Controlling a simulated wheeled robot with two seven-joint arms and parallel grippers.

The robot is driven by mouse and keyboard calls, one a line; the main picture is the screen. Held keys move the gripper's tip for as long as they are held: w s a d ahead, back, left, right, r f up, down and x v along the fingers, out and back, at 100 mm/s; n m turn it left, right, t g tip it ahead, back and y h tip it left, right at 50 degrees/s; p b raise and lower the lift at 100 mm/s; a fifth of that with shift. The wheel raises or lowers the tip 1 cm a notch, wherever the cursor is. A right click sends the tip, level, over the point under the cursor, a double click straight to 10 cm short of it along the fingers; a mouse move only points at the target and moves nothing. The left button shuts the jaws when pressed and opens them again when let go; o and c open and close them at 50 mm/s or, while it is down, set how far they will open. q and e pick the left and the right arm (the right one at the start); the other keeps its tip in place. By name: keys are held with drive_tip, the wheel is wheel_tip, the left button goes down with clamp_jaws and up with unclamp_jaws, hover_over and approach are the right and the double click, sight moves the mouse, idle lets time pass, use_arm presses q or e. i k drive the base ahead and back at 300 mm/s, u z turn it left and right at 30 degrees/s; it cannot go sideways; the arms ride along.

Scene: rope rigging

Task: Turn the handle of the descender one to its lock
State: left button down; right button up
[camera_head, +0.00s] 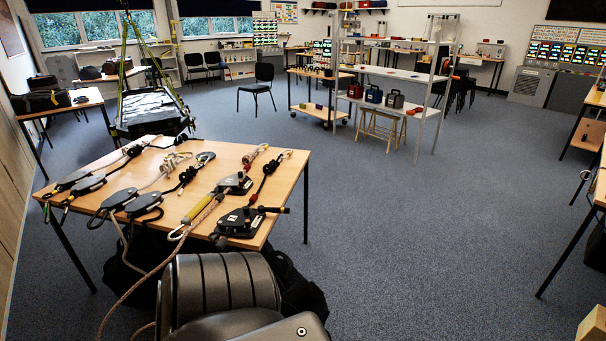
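Two black descenders lie near the right end of the wooden table (225,160). The nearer descender (238,224) sits at the table's front right corner, with a short black handle (272,209) sticking out to the right. The farther descender (236,183) lies just behind it. Small white marks show on both, but I cannot read which one is descender one. The handle's exact setting is too small to tell. Neither of my grippers is in view. A grey part of my own body fills the bottom centre, in front of the table.
Several pulleys (90,184) and knotted ropes (174,162) lie across the table's left and middle. A rope (150,273) hangs off its front edge. Dark bags (285,280) lie under the table. A stretcher (150,108) hangs behind it.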

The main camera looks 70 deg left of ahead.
sight(261, 210)
drive_tip(key=u, duration=0.3)
drive_tip(key=i, duration=0.7)
drive_tip(key=u, duration=1)
drive_tip(key=i, duration=0.4)
drive_tip(key=u, duration=0.4)
